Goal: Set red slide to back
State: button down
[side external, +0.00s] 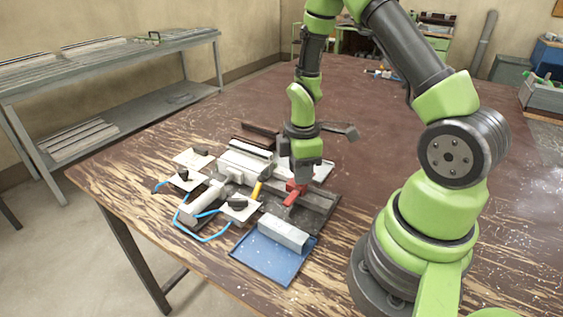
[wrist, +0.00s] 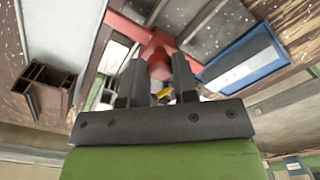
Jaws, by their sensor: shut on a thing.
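The red slide (side external: 294,193) sits on a dark rail (side external: 318,205) at the right side of the clamp fixture. My gripper (side external: 301,178) points down at it, and its fingers are around the slide's upright part. My gripper is shut on this knob. The fingers hide part of the slide in the side view.
A blue tray (side external: 262,262) with a grey block (side external: 283,234) lies in front of the fixture. Clamps with black knobs, a white cylinder and blue hoses (side external: 205,238) stand to the left. A yellow piece (side external: 257,191) is beside the slide.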

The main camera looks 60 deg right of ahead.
send_over(323, 203)
dwell(0.4)
jog(key=c, duration=1.2)
grip_release()
jog(key=shift+o, duration=0.2)
jog(key=shift+d+r, duration=0.1)
jog(key=shift+r, duration=0.4)
notch_tip(323, 203, up, 9)
